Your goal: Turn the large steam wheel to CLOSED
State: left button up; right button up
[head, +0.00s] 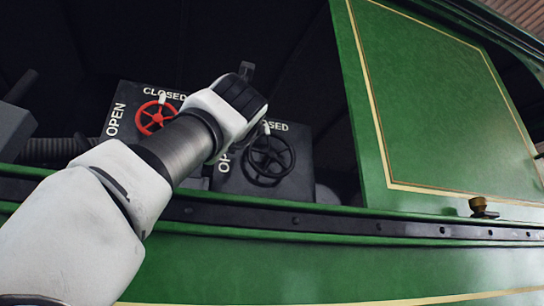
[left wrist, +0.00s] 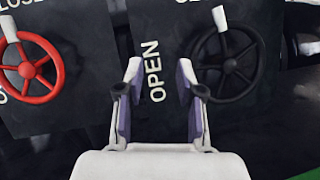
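A red handwheel (head: 157,117) is on a dark panel on the left. A black handwheel (head: 270,160) is on another dark panel to its right and looks slightly larger in the head view. Each has a white marker near its top, close to the CLOSED label, with OPEN at its left. Both also show in the left wrist view, red at left (left wrist: 28,66) and black at right (left wrist: 229,66). My left gripper (left wrist: 158,92) is open and empty, its fingers in front of the black wheel's OPEN label. The right finger overlaps the black wheel's left edge; contact is unclear. My right gripper is out of view.
A green tram side wall (head: 450,110) with gold lining rises on the right. A dark riveted ledge (head: 340,222) runs below the panels. A brass knob (head: 478,205) sits on the right. A ribbed hose (head: 50,150) lies left of the panels.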

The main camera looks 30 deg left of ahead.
aim_at(251, 146)
pick_arm(q)
jog(key=d+f+t+h+b, duration=0.1)
jog(key=d+f+h+b, duration=0.1)
jog(key=d+f, duration=0.15)
jog(key=shift+m, duration=0.3)
jog(key=p+x, duration=0.5)
jog(key=r+p+x, duration=0.1)
jog(key=p+x, duration=0.1)
jog(key=x, duration=0.1)
jog(key=shift+w+d+r, duration=0.1)
jog(key=shift+d+r, duration=0.05)
jog(key=shift+r, duration=0.05)
jog(key=shift+w+p, duration=0.15)
jog(key=shift+p, duration=0.15)
jog(key=shift+w+d+f, duration=0.1)
jog(key=shift+d+f, duration=0.05)
grip_shut()
